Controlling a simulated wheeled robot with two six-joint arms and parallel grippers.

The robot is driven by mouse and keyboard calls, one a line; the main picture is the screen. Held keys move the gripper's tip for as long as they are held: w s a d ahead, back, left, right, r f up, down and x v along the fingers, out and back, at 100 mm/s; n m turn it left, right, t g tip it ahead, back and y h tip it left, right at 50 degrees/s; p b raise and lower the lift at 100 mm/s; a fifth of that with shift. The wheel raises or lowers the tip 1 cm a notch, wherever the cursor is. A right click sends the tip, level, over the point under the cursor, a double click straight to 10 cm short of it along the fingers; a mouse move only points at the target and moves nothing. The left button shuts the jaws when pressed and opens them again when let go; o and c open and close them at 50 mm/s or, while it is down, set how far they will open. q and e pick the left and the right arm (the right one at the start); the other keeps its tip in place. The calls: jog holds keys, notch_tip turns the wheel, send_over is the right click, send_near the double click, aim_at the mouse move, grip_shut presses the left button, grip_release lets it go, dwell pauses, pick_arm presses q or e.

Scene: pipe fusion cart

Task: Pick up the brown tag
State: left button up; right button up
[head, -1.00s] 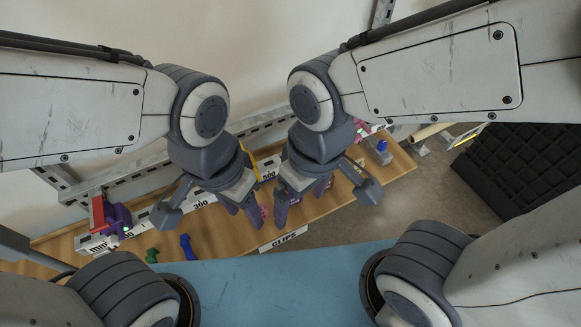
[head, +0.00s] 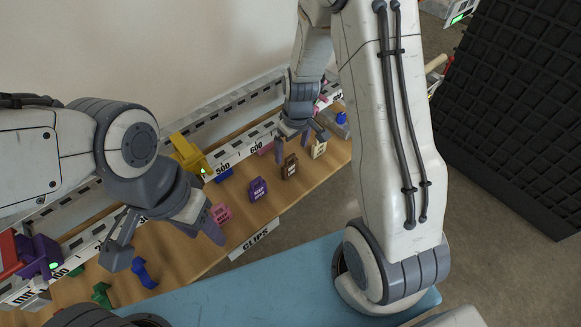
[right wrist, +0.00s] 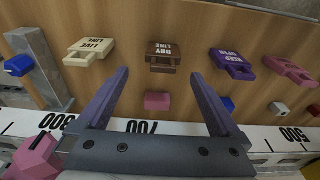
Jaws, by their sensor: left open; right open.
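The brown tag (head: 290,167) sits on the wooden board between the purple tag and the cream tag. In the right wrist view the brown tag (right wrist: 165,54) carries the words "DRY LINE" and lies ahead of the fingertips, midway between them. My right gripper (head: 297,150) is open and empty, just behind the brown tag; its open fingers also show in the right wrist view (right wrist: 162,85). My left gripper (head: 170,252) is open and empty over the left part of the board, well away from the brown tag.
A purple tag (head: 257,188) and a cream tag (head: 318,149) flank the brown one. A pink tag (head: 220,213) lies further left. A numbered white rail (head: 235,158) runs behind them. A yellow clamp (head: 186,153) stands on the rail. The blue surface (head: 270,275) in front is clear.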

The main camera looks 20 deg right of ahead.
aim_at(291, 157)
jog(key=f, duration=0.6)
jog(key=shift+w+a, duration=0.1)
jog(key=shift+a, duration=0.15)
jog(key=c, duration=1.3)
